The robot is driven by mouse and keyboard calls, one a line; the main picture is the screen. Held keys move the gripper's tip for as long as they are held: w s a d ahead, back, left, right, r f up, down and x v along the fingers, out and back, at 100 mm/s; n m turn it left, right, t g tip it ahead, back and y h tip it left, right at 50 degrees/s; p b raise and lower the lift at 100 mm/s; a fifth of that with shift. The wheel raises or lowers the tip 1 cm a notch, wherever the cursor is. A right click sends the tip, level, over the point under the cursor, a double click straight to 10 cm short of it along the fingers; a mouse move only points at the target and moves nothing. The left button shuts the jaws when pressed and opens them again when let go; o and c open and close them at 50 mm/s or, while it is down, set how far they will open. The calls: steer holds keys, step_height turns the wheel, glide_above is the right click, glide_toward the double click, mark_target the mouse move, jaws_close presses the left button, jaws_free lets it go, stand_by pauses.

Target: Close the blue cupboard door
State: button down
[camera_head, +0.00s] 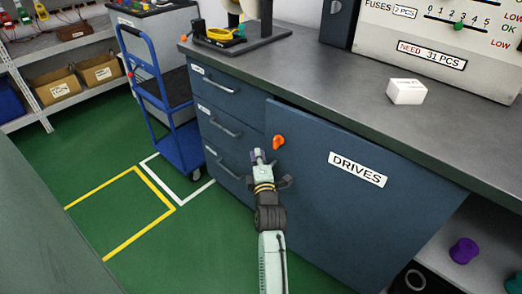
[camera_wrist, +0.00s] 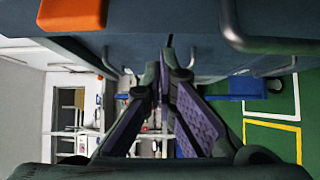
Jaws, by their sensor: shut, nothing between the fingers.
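The blue cupboard door (camera_head: 330,215), labelled DRIVES, is under the grey worktop, to the right of a column of drawers. A dark strip shows along its top edge; I cannot tell how far it stands from its frame. Its orange handle (camera_head: 278,142) is near its upper left corner and also shows at the top left of the wrist view (camera_wrist: 72,14). My gripper (camera_head: 258,156) is shut and empty, in front of the drawers and door seam, just below and left of the handle. In the wrist view its purple-padded fingers (camera_wrist: 164,75) meet; contact with the door cannot be told.
Blue drawers (camera_head: 222,108) with bar handles are left of the door. A blue trolley (camera_head: 170,110) stands beyond them. A white box (camera_head: 407,91) lies on the worktop (camera_head: 320,80). An open shelf with a purple item (camera_head: 463,250) is at right. Green floor at left is clear.

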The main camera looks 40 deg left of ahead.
steer(key=shift+w, duration=0.85)
